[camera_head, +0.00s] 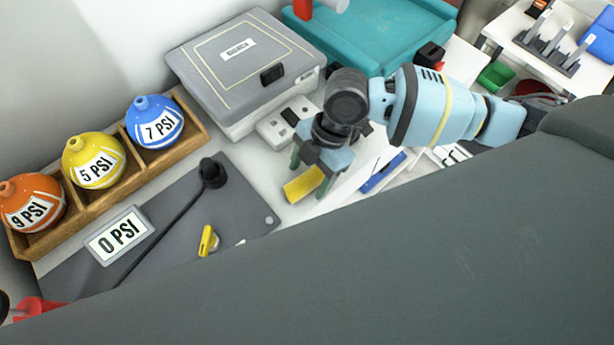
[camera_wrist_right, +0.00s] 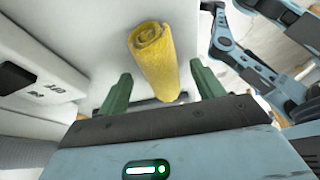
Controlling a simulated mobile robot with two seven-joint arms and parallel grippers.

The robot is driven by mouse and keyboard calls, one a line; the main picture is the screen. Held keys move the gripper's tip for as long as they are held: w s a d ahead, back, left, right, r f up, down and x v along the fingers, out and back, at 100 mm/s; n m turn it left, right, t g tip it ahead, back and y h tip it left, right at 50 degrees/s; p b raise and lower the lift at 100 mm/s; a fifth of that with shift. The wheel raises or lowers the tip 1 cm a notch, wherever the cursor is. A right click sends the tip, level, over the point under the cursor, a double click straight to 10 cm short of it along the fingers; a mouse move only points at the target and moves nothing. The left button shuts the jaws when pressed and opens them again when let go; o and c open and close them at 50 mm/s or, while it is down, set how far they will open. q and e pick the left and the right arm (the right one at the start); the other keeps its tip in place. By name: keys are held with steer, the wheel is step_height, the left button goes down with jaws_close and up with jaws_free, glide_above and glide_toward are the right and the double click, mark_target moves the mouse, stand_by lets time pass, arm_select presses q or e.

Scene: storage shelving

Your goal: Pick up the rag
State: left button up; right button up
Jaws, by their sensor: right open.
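The rag (camera_head: 303,184) is a yellow roll lying on the white worktop in the head view. It also shows in the right wrist view (camera_wrist_right: 158,62), with its spiral end toward the top. My right gripper (camera_head: 312,172) is just above the rag, pointing down. In the right wrist view its green fingers (camera_wrist_right: 162,78) are spread apart, one on each side of the rag's lower end, with visible gaps. The gripper is open and empty. My left gripper is not seen.
A grey case (camera_head: 235,65) stands behind the gripper, with a white power strip (camera_head: 285,122) close by. A dark mat (camera_head: 165,185) with a 0 PSI sign (camera_head: 118,236) lies left. A wooden rack (camera_head: 105,190) holds labelled balls. A teal tray (camera_head: 375,30) is at the back.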

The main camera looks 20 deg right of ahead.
steer(key=shift+f, duration=0.25)
steer(key=shift+c, duration=0.5)
steer(key=c, duration=1)
